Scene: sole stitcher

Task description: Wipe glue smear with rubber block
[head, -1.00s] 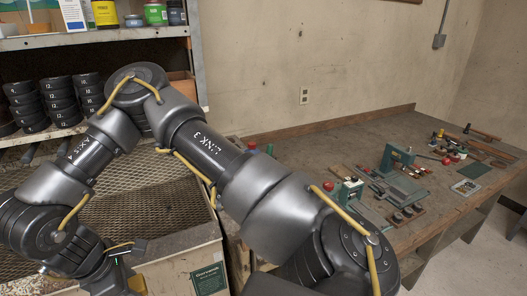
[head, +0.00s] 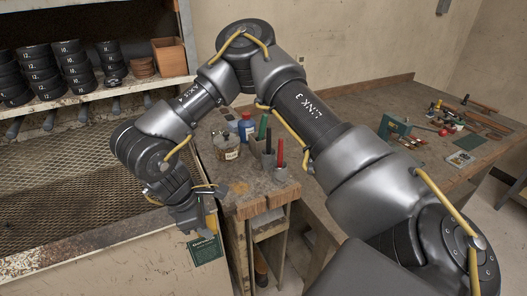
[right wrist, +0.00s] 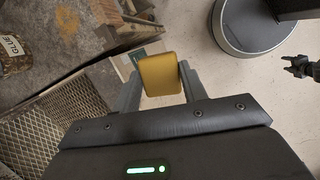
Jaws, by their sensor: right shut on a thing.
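The amber rubber block (right wrist: 161,75) is held between the fingers of my right gripper (right wrist: 160,84) in the right wrist view. In the head view my right gripper (head: 204,222) hangs in front of the mesh-topped bin's right corner, with a little of the block showing. A brownish-amber patch, which looks like the glue smear (head: 240,187), lies on the small wooden bench, to the right of and apart from the gripper. A dark gripper, seemingly my left one (right wrist: 298,66), shows small at the right edge of the right wrist view; its jaws are unclear.
On the small bench stand a glue jar (head: 227,147), also in the wrist view (right wrist: 14,53), a blue bottle (head: 247,127) and pots with coloured handles (head: 279,155). The mesh-topped bin (head: 70,205) adjoins on the left. A long workbench with tools (head: 350,90) stands behind right.

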